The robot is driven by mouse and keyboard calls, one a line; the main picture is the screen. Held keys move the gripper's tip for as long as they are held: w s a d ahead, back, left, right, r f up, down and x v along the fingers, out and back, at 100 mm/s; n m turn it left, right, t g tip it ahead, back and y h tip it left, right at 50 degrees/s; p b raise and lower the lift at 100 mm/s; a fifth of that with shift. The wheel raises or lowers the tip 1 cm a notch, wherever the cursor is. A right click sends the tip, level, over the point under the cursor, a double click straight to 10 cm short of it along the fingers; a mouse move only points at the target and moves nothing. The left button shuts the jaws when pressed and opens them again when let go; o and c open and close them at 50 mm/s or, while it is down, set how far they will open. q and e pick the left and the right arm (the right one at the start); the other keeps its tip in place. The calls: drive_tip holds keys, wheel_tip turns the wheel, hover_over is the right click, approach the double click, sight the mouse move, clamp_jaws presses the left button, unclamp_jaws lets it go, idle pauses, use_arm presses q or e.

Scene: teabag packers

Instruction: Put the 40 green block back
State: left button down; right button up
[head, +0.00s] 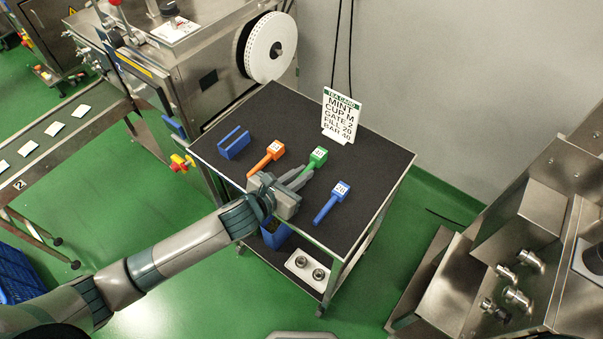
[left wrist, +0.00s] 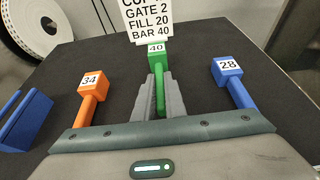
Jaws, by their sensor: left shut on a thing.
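The green block (head: 317,155) with a 40 label stands at the end of a green handle on the dark cart top. It also shows in the left wrist view (left wrist: 157,58), upright in the middle. My left gripper (head: 300,180) is shut on the green handle, with a finger on either side of it (left wrist: 159,95). I cannot tell whether the block touches the cart top. An orange block (left wrist: 92,84) labelled 34 lies to its left and a blue block (left wrist: 228,68) labelled 28 to its right. My right gripper is not in view.
The cart top (head: 385,165) also holds a blue slotted holder (head: 234,143) at the left and a white sign (head: 340,113) at the back, reading MINT, GATE 2, FILL 20, BAR 40. A machine with a white reel (head: 268,48) stands behind left.

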use_arm(q)
drive_tip(key=c, duration=1.8)
unclamp_jaws()
drive_tip(key=shift+r, duration=0.1)
drive_tip(key=b+v, duration=0.2)
drive_tip(key=v, duration=0.8)
drive_tip(key=shift+s+a, duration=0.15)
drive_tip(key=shift+s, duration=0.05)
drive_tip(key=shift+v, duration=0.8)
